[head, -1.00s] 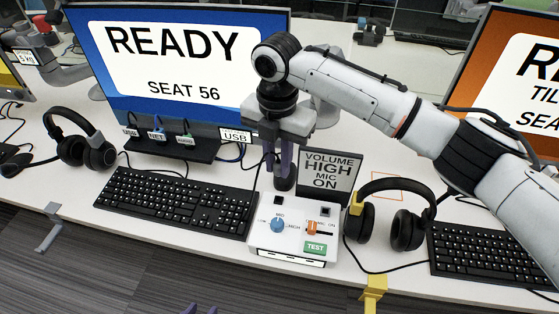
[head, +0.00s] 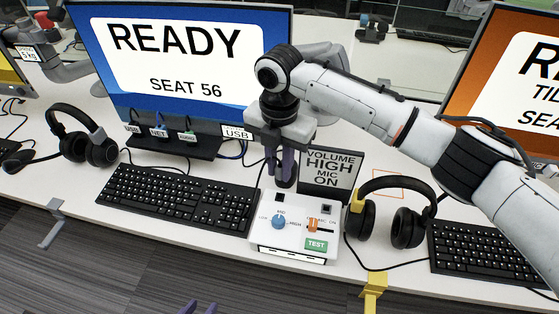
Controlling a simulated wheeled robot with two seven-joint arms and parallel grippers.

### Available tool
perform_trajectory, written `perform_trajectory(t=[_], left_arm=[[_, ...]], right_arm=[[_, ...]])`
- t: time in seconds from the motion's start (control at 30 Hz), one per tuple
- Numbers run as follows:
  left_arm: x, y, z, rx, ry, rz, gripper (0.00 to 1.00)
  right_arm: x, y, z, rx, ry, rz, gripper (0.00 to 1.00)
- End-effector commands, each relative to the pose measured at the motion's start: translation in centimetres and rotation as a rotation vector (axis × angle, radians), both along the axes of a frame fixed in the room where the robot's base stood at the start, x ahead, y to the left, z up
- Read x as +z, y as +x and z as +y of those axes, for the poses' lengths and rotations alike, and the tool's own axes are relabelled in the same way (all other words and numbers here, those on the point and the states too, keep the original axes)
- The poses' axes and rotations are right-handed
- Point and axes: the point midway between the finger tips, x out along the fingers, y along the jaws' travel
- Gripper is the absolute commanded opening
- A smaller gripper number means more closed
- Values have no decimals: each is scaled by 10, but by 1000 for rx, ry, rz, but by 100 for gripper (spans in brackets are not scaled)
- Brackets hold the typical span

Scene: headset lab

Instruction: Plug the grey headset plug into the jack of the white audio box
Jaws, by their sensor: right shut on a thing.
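The white audio box (head: 261,236) stands on the desk in the head view, with a blue knob, an orange slider and a green TEST button. My right gripper (head: 285,178) points down over the box's back edge. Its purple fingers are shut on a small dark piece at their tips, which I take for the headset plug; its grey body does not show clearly. The fingers hide the spot under them, so I cannot tell whether the plug is in a jack.
A black headset (head: 408,228) sits right of the box, by a yellow desk hook (head: 374,284). A small VOLUME HIGH, MIC ON screen (head: 331,173) stands behind the box. A keyboard (head: 180,200) lies left; another headset (head: 75,140) lies beyond it.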

Motion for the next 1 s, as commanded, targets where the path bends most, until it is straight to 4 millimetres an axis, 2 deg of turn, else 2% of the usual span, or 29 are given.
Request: perform_trajectory(t=[0.1, 0.5, 1.0], left_arm=[[-6, 0, 0, 0, 0, 1, 31], [-19, -1, 0, -1, 1, 3, 31], [-20, -2, 0, -2, 1, 5, 31]], right_arm=[[-15, 0, 0, -1, 0, 1, 0], [-52, 0, 0, 0, 0, 0, 0], [-57, 0, 0, 0, 0, 0, 0]])
